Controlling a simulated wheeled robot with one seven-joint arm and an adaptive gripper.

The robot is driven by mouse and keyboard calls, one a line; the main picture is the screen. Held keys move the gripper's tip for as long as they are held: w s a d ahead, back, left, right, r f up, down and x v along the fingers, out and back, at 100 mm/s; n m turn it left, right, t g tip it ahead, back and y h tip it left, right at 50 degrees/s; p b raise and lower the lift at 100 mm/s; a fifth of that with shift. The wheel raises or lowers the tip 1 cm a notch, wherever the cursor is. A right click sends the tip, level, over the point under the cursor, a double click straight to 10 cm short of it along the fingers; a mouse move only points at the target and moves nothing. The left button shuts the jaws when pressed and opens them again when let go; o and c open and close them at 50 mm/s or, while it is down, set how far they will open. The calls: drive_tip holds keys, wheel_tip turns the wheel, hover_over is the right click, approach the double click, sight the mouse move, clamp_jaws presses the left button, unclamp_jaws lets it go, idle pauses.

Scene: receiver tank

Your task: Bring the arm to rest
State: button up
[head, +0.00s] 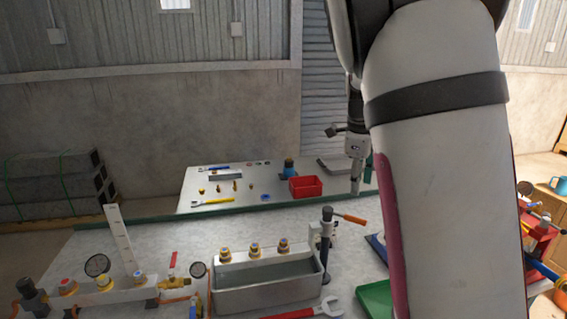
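My arm takes up the right of the head view, with a large white link with a dark band in the foreground. Beyond its left edge my wrist hangs down to my gripper (356,185), which points downward in front of the right part of the far table (225,208). The gripper is small and seen nearly edge-on, with the arm link close on its right. I cannot make out a gap between the fingers or anything held. Whether it touches anything is unclear.
The near bench (150,240) holds a grey metal tank (268,290) with several capped fittings, a stand with an orange handle (350,217), a red wrench (328,308) and a green tray (375,299). A red bin (306,187) and small tools lie on the far table.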

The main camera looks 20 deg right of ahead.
drive_tip(key=s+a+r+n+t+y, duration=0.1)
drive_tip(key=s+a+n+t, duration=0.1)
drive_tip(key=s+a+n, duration=0.8)
drive_tip(key=s+a+r+n+t+b, duration=0.1)
drive_tip(key=s+a+r+n+t, duration=0.1)
drive_tip(key=s+a+n, duration=0.8)
drive_tip(key=a+n, duration=0.3)
drive_tip(key=n, duration=0.6)
drive_tip(key=shift+s+a+y, duration=0.25)
drive_tip(key=shift+a+y, duration=0.15)
drive_tip(key=shift+r, duration=0.15)
